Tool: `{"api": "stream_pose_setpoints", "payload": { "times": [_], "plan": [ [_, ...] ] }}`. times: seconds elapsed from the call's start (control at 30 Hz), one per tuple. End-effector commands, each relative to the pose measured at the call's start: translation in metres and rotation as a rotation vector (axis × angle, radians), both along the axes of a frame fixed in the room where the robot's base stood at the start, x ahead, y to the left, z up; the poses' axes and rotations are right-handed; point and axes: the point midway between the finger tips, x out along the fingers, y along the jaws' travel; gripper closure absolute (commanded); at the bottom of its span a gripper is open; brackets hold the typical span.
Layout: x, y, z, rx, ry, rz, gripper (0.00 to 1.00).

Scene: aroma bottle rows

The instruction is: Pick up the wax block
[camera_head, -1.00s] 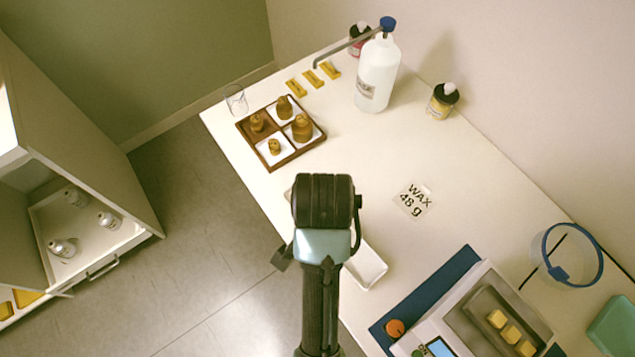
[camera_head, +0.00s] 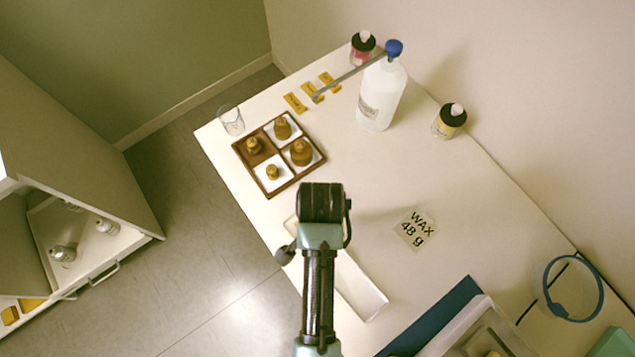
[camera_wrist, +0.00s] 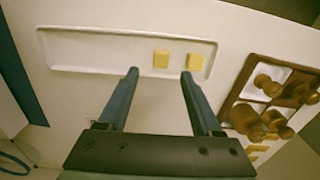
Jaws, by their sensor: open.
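Two pale yellow wax blocks show in the wrist view, a left one (camera_wrist: 161,59) and a right one (camera_wrist: 194,62). They lie side by side near the right end of a long white tray (camera_wrist: 85,50). My gripper (camera_wrist: 160,74) is open and empty, its fingertips apart and pointing toward the tray. In the picture the left block lies just beyond the gap and the right one beyond the right fingertip. My arm hides these blocks and the fingers in the head view, where the tray (camera_head: 358,288) shows partly. A card (camera_head: 415,230) reads "WAX 48 g".
A brown divided tray (camera_head: 283,186) holds several amber bottles beyond my arm. A white wash bottle (camera_head: 381,95) and a dark-capped jar (camera_head: 449,121) stand at the back. The table around the card is clear.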

Motion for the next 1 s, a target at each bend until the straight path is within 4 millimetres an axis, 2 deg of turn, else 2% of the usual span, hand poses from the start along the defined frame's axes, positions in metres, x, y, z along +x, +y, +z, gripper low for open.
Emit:
{"api": "stream_pose_setpoints", "payload": {
  "times": [0.33,0.47,0.67,1.0],
  "plan": [
    [-0.003,0.005,-0.045,0.000,0.004,0.000,0.34],
    [-0.003,0.004,-0.052,0.000,0.001,0.000,0.34],
    [-0.003,0.004,-0.052,0.000,0.000,0.000,0.34],
    [-0.003,0.004,-0.052,0.000,0.000,0.000,0.95]
  ]
}}
